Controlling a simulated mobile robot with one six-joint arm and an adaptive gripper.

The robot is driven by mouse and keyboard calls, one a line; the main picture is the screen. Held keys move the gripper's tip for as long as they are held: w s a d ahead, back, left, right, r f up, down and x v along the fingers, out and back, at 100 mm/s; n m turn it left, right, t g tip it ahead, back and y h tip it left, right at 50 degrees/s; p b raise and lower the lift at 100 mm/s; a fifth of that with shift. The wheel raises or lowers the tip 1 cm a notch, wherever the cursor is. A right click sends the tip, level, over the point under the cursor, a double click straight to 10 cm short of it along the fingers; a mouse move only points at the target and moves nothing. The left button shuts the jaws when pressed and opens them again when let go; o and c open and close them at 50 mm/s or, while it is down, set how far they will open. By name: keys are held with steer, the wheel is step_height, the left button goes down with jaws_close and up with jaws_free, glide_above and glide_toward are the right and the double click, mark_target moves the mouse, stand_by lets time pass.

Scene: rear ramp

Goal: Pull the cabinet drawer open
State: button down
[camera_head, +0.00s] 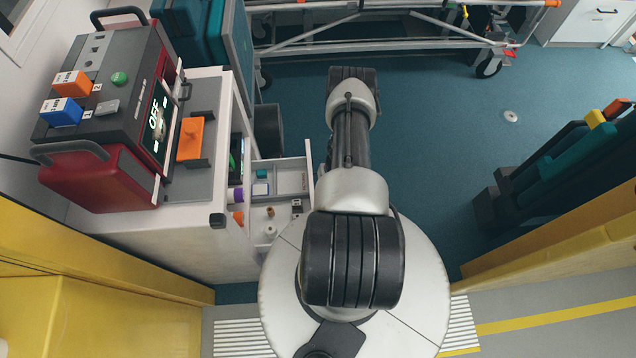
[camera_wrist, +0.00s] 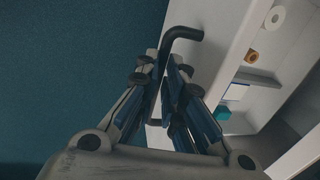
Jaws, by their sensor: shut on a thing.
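The cabinet (camera_head: 185,240) is white and stands at the left. Its drawer (camera_head: 309,160) is pulled out, with small items inside it. In the wrist view the pale drawer front (camera_wrist: 215,30) carries a black bent handle (camera_wrist: 188,34). My gripper (camera_wrist: 168,62) is shut on this handle, with its fingertips on either side of the bar. The handle's lower part is hidden between the fingers. In the head view my arm hides my gripper and the handle.
A white roll (camera_wrist: 274,17), a tan roll (camera_wrist: 250,57) and a teal box (camera_wrist: 236,92) lie in the drawer. A red-and-grey device (camera_head: 100,180) stands on the cabinet. A stretcher frame (camera_head: 380,45) is at the back. Blue floor (camera_head: 430,130) is clear right of my arm.

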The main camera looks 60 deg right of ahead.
steer(key=shift+s+d, duration=0.5)
steer(key=c, duration=1.7)
jaws_free()
steer(key=shift+r, duration=0.15)
steer(key=r, duration=0.4)
steer(key=s+d+r, duration=0.1)
steer(key=r, duration=0.6)
steer(key=shift+s+d+r, duration=0.15)
steer(key=shift+s+r, duration=0.15)
steer(key=shift+s, duration=0.05)
